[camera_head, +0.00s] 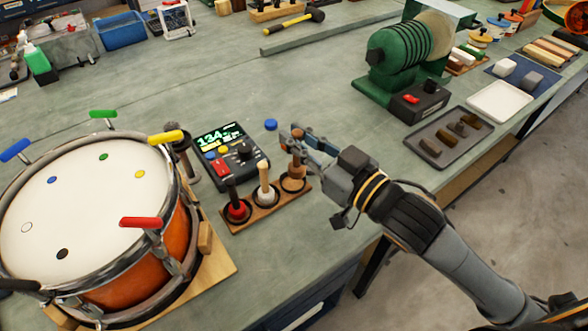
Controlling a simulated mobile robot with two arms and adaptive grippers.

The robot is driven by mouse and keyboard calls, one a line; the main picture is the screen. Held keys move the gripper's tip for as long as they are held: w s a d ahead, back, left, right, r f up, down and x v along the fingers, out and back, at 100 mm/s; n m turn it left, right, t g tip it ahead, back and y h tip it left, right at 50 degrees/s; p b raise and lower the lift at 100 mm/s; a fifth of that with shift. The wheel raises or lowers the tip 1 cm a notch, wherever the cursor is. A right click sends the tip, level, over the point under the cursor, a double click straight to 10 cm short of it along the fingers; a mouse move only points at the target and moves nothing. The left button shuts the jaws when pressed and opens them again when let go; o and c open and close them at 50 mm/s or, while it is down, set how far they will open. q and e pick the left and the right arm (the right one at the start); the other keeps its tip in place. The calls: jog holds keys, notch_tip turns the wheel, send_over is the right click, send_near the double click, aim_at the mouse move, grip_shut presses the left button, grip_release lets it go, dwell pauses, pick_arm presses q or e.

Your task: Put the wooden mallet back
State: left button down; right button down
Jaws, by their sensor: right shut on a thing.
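The wooden mallet (293,182) is upright, its tan head down at the right-hand place of a small wooden rack (247,221). I cannot tell whether the head rests fully in its ring or hovers just over it. My right gripper (298,142) is shut on the upper part of the mallet's handle, and its fingers partly hide it. A red-headed mallet (237,208) stands in the left place of the rack and a white-headed mallet (265,193) in the middle one. My left gripper is not in view.
A drum (95,210) with coloured handles stands left of the rack. A device with a lit display (231,155) and a blue cap (270,125) lie behind it. A green machine (400,60) and grey tray (450,137) are to the right. The bench's front edge runs close by.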

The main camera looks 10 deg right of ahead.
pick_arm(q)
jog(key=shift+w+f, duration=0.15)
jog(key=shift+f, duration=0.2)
pick_arm(e)
jog(key=shift+w+f, duration=0.55)
jog(key=shift+f, duration=0.6)
jog(key=shift+w+f, duration=0.5)
jog(key=shift+f, duration=0.65)
jog(key=shift+w+f, duration=0.55)
jog(key=shift+f, duration=0.6)
jog(key=shift+f, duration=0.1)
jog(key=c, duration=1.3)
grip_release()
jog(key=shift+s, duration=0.1)
jog(key=v, duration=1.1)
jog(key=shift+s+d, duration=0.25)
jog(key=shift+s, duration=0.1)
